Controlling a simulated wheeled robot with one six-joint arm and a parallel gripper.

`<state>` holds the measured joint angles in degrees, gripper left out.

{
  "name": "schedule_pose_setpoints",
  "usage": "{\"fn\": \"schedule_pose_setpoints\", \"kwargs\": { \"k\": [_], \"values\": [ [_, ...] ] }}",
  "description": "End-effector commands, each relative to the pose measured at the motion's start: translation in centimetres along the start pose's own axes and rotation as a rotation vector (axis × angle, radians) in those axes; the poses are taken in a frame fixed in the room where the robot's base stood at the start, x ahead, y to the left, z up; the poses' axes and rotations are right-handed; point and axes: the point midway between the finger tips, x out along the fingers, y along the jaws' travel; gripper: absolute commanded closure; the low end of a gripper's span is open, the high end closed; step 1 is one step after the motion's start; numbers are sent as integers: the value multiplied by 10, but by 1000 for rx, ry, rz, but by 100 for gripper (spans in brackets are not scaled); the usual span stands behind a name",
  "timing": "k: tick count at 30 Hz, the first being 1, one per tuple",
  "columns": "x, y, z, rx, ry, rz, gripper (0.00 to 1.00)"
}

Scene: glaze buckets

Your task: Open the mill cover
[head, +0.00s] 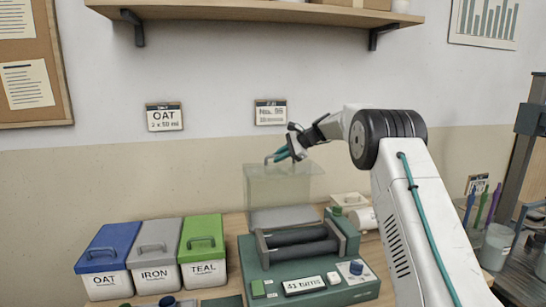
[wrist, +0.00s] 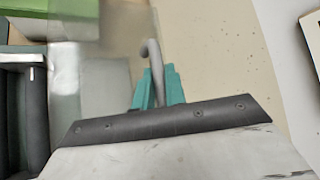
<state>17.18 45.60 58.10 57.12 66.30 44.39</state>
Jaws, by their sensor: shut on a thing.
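The mill (head: 310,272) is a green base with dark rollers (head: 298,242) on the bench. Its see-through cover (head: 284,188) stands raised upright behind the rollers, and its clear panel also shows in the wrist view (wrist: 110,35). My gripper (head: 279,156) is at the top of the cover, with its teal fingers shut on the grey cover handle (wrist: 152,52). The fingers hide part of the handle.
Three lidded buckets stand left of the mill: blue OAT (head: 107,262), grey IRON (head: 155,256) and green TEAL (head: 203,252). A white jar (head: 364,218) lies behind the mill at right. A shelf (head: 260,12) hangs above.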

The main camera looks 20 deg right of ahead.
Motion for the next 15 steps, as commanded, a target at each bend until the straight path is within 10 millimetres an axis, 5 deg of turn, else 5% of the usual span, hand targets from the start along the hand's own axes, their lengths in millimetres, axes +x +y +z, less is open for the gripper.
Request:
{"fn": "schedule_pose_setpoints", "kwargs": {
  "k": [15],
  "values": [
    [-1,1,-13,35,0,27,100]
  ]
}}
